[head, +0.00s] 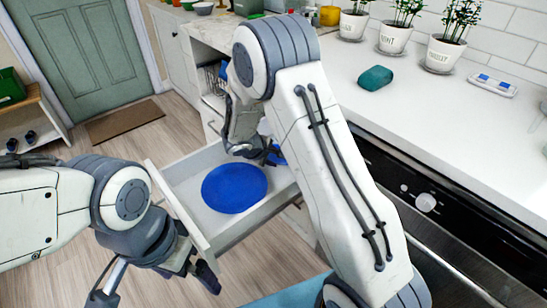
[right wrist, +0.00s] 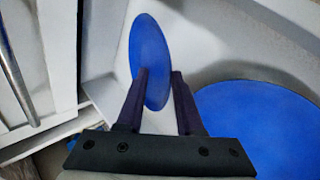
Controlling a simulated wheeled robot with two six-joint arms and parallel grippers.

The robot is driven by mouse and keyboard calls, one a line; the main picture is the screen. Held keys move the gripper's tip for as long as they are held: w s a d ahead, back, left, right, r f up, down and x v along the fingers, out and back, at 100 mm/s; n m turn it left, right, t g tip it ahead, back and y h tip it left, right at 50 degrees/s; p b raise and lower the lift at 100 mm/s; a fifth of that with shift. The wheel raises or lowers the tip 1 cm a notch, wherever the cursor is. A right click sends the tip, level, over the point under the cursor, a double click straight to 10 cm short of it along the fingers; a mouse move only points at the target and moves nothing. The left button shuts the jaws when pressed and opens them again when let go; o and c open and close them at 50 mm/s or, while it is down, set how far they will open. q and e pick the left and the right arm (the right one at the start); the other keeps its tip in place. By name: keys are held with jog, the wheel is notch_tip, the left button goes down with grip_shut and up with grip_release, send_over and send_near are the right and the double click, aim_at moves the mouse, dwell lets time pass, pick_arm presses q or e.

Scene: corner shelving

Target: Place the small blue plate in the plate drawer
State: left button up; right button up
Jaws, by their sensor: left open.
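The white plate drawer (head: 178,206) is pulled open in the head view. A large blue plate (head: 235,189) lies flat in it and shows at right in the right wrist view (right wrist: 265,130). My right gripper (right wrist: 159,74) reaches into the drawer, its fingertips apart. The small blue plate (right wrist: 151,50) stands steeply tilted by the drawer's white wall, partly behind the left finger. I cannot tell if the fingers touch it. In the head view my right arm hides most of it. My left gripper (head: 155,287) is open and empty, outside the drawer front.
The white counter (head: 400,95) at right holds potted plants (head: 394,38), a green sponge-like block (head: 375,78) and a small white tray (head: 492,85). A black oven front (head: 430,205) is below it. Wooden floor (head: 150,138) lies free left of the drawer.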

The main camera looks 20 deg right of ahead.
jog(key=p+v, duration=0.2)
jog(key=v, duration=0.9)
jog(key=s+a+r+g+y, duration=0.1)
jog(key=s+a, duration=0.3)
jog(key=s, duration=0.6)
jog(key=s+a+r+g+y, duration=0.2)
jog(key=s+a+r+y, duration=0.2)
jog(key=s, duration=0.6)
jog(key=s+a+r+m+g+y, duration=0.1)
jog(key=s+a, duration=0.3)
jog(key=s, duration=0.6)
jog(key=shift+r+y, duration=0.8)
jog(key=shift+a, duration=0.1)
